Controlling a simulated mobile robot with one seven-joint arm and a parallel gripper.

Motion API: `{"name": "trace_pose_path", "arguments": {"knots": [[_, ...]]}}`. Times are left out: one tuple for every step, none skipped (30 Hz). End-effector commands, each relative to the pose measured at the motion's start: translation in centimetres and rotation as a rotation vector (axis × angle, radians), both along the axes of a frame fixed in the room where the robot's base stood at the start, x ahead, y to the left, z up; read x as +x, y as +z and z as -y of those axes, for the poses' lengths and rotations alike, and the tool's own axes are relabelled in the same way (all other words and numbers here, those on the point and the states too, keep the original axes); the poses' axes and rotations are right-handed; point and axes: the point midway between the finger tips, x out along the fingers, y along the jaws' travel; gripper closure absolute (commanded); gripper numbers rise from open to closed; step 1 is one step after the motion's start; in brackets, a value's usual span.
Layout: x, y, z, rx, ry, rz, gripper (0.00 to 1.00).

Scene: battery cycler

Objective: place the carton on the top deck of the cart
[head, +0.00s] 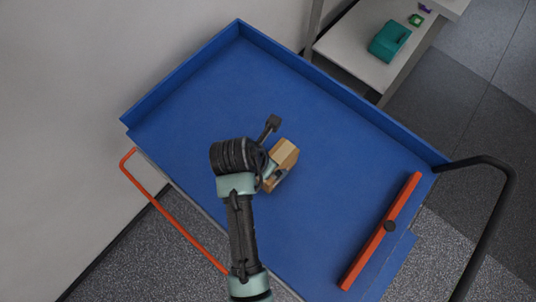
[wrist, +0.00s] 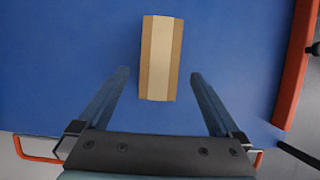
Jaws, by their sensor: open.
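The carton (head: 286,151) is a small brown box with a paler band, on the blue top deck (head: 300,95) of the cart, near its middle. In the wrist view the carton (wrist: 161,50) lies flat against the blue surface, its long side pointing away from my gripper. My gripper (wrist: 159,73) is open, with one finger on each side of the carton's near half and a gap at both sides. In the head view my wrist partly hides the carton and the fingers. I see no contact between fingers and carton.
A raised blue rim runs along the deck's far edges. An orange bar (head: 382,231) crosses its right end, beside a black handle (head: 507,190). An orange rail (head: 172,214) is at the lower left. A shelf with a teal box (head: 389,41) stands behind. Much of the deck is clear.

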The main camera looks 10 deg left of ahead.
Motion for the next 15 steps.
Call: {"name": "trace_pose_path", "arguments": {"knots": [[-0.1, 0.3, -0.1, 0.000, 0.001, 0.000, 0.00], [-0.2, 0.4, -0.1, -0.001, 0.001, -0.002, 0.00], [-0.2, 0.5, -0.1, -0.001, 0.001, -0.002, 0.00], [-0.3, 0.5, -0.1, -0.001, 0.001, -0.002, 0.00], [-0.3, 0.6, -0.1, 0.000, 0.001, -0.001, 0.00], [-0.2, 0.7, -0.2, 0.002, -0.002, 0.002, 0.00], [0.0, 0.8, -0.2, 0.006, -0.008, 0.010, 0.00], [0.3, 1.1, -0.3, 0.014, -0.019, 0.025, 0.00], [1.1, 1.8, -0.4, 0.032, -0.044, 0.055, 0.00], [1.8, 2.5, -0.5, 0.053, -0.068, 0.087, 0.00], [2.7, 3.4, -0.7, 0.078, -0.101, 0.126, 0.00], [4.1, 5.0, -0.9, 0.125, -0.155, 0.191, 0.00], [5.3, 6.4, -1.1, 0.167, -0.202, 0.247, 0.00], [6.5, 8.0, -1.2, 0.216, -0.253, 0.309, 0.00], [8.2, 10.5, -1.4, 0.290, -0.322, 0.396, 0.00]]}}
